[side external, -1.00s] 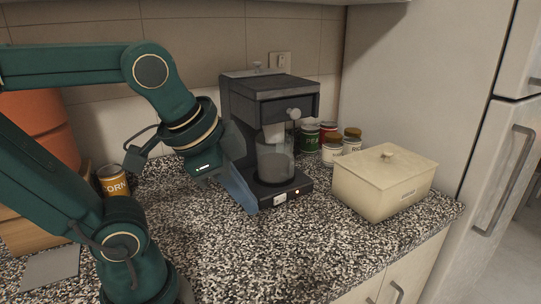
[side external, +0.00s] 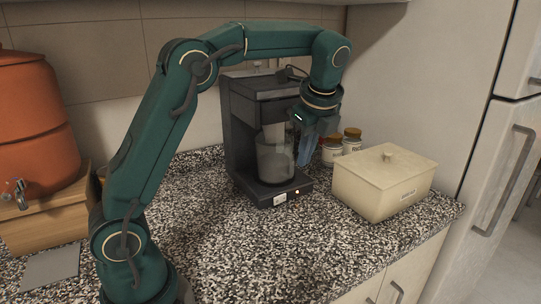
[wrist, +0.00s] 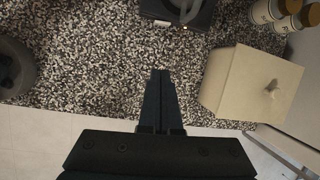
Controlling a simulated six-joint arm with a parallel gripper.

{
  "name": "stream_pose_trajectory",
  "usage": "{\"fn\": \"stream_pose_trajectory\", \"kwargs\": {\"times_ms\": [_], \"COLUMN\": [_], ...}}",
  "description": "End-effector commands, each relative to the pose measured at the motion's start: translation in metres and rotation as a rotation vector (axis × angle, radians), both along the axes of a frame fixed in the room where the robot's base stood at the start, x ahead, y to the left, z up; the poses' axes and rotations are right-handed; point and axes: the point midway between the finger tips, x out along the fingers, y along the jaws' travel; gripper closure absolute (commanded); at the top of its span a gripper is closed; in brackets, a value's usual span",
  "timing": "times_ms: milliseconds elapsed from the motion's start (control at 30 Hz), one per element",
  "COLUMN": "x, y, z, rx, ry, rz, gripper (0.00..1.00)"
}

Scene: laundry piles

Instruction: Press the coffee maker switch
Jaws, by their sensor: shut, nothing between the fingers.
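The black coffee maker (side external: 240,125) stands upright against the back wall, with a glass carafe (side external: 273,158) on its base. On the front of the base are a small white switch-like piece (side external: 280,199) and a small lit orange dot (side external: 297,192). Both also show at the top of the wrist view, the white piece (wrist: 162,24) and the dot (wrist: 185,28). My gripper (side external: 304,163) points down, shut and empty, in front of the carafe's right side in the side view. In the wrist view its fingertips (wrist: 160,73) are over bare counter, apart from the base.
A cream lidded box (side external: 386,182) sits right of the coffee maker, close to my gripper. Jars (side external: 352,140) stand behind it. An orange dispenser (side external: 38,120) on a wooden stand (side external: 48,222) is at the left. The speckled counter (side external: 235,250) in front is clear.

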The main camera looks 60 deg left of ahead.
Motion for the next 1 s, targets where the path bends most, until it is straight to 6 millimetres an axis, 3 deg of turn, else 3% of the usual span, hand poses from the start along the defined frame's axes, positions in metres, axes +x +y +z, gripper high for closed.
{"fn": "stream_pose_trajectory", "kwargs": {"times_ms": [200, 400, 867, 1000], "x": [0.02, 0.02, 0.019, 0.018], "y": [0.011, 0.013, 0.014, 0.019], "z": [-0.041, -0.067, -0.072, -0.083], "rx": [0.023, 0.019, 0.018, 0.018], "ry": [0.093, 0.153, 0.166, 0.169], "rz": [-0.005, 0.001, 0.004, 0.005], "gripper": [1.0, 1.0, 1.0, 1.0]}}
